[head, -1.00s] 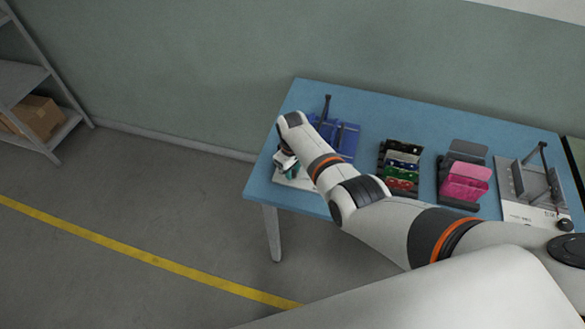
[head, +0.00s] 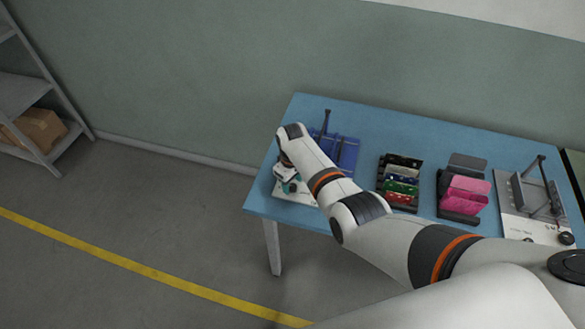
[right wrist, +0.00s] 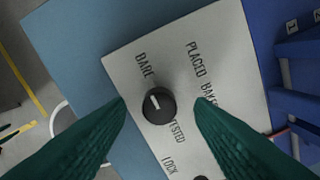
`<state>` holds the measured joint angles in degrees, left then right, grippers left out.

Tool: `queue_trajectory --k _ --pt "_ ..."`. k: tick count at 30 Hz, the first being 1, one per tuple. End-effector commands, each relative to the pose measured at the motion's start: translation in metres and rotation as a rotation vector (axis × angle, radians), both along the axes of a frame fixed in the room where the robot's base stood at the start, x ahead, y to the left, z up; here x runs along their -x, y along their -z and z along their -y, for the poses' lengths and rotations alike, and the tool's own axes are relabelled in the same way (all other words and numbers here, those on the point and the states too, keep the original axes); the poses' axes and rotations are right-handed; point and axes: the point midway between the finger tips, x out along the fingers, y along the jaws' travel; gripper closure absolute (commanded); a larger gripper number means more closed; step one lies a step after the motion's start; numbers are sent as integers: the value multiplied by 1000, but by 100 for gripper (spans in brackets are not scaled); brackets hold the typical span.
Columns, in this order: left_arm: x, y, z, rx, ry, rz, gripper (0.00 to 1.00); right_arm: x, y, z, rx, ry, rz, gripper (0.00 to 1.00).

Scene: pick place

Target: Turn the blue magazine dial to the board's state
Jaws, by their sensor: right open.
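The blue magazine (head: 347,152) stands at the left end of the blue table, partly hidden by my right arm. Its pale dial plate (right wrist: 120,62) fills the middle of the right wrist view. The round black dial (right wrist: 163,112) sits on it, its white mark pointing up and slightly left, toward the word BARE. Other words on the plate include PLACED, BAKED and TESTED, with LOCK lower down. My right gripper (right wrist: 161,102) is open, its dark green fingers on either side of the dial with visible gaps. In the head view it hangs over the plate. My left gripper is out of view.
A second black knob (right wrist: 201,179) shows at the plate's lower edge, by LOCK. Right of the arm stand a rack of coloured boards (head: 401,190), a pink magazine (head: 465,195) and a grey fixture (head: 540,195). A shelf with a cardboard box (head: 38,128) stands far left.

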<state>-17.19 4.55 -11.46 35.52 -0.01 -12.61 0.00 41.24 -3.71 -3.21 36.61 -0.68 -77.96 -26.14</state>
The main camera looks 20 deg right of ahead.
Motion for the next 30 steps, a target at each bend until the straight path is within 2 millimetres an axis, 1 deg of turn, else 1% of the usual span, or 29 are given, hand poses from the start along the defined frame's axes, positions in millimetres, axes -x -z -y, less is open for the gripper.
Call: queue_trajectory --k 1,2,6,12,15,18,21,30 --pt "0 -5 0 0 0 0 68 0 -10 0 0 0 4 52" --pt "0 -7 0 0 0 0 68 0 -15 0 0 0 4 52" --pt "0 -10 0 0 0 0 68 0 -42 0 0 0 4 52" --pt "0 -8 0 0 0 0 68 -1 -80 0 0 0 5 52" --pt "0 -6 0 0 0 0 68 -1 -94 0 0 0 4 52" --pt "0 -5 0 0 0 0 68 0 -103 0 0 0 2 52" --pt "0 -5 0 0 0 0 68 0 -107 0 0 0 1 52" --pt "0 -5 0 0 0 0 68 0 -109 0 0 0 1 52"
